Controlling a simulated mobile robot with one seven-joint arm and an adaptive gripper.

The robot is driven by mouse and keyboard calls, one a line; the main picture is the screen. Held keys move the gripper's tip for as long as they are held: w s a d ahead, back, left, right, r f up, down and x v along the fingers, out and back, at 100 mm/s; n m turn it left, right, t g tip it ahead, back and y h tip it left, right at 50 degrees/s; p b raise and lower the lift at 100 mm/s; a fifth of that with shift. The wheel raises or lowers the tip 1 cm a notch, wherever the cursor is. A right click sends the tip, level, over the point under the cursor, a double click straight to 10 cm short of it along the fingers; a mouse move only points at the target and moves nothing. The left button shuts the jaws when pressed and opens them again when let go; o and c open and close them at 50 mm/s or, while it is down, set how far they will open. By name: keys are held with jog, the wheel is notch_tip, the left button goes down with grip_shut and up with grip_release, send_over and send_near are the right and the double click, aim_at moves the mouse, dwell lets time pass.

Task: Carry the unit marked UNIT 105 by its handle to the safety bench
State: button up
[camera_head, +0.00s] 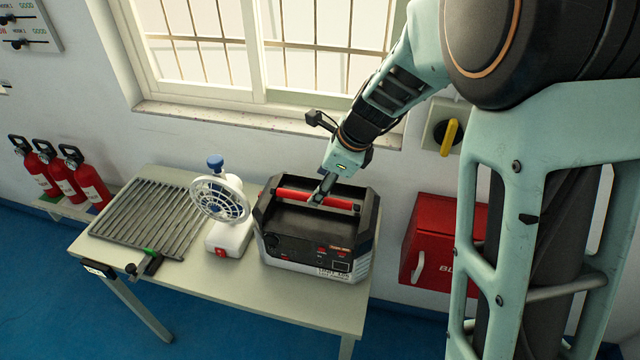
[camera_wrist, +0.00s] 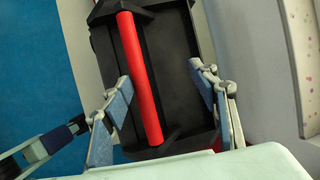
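A black and white unit (camera_head: 318,252) with a red bar handle (camera_head: 290,193) stands upright on a pale bench (camera_head: 170,290). Its front carries a small white label, too small to read surely. My gripper (camera_head: 321,192) is right above the unit, at the handle. In the wrist view, the open fingers of my gripper (camera_wrist: 160,82) are spread wide. The red handle (camera_wrist: 138,75) runs between them, closer to the left finger, over the black top of the unit (camera_wrist: 172,50). I cannot tell whether a finger touches it.
A white fan (camera_head: 221,200) stands left of the unit, beside a ribbed metal rack (camera_head: 150,215) and a green-and-black tool (camera_head: 150,262). Fire extinguishers (camera_head: 65,175) stand at the far left. A red cabinet (camera_head: 425,235) is to the right. A window (camera_head: 270,50) is behind.

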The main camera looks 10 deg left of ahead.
jog(key=o, duration=0.3)
jog(key=shift+w+d, duration=0.25)
jog(key=shift+w, duration=0.4)
jog(key=o, duration=0.5)
jog(key=shift+o, duration=0.8)
jog(key=shift+a, duration=0.1)
jog(key=shift+o, duration=0.3)
jog(key=shift+s+r, duration=0.1)
jog(key=shift+r, duration=0.05)
jog(key=p+v, duration=0.3)
jog(key=v, duration=0.1)
jog(key=shift+s+r, duration=0.1)
jog(key=shift+r, duration=0.2)
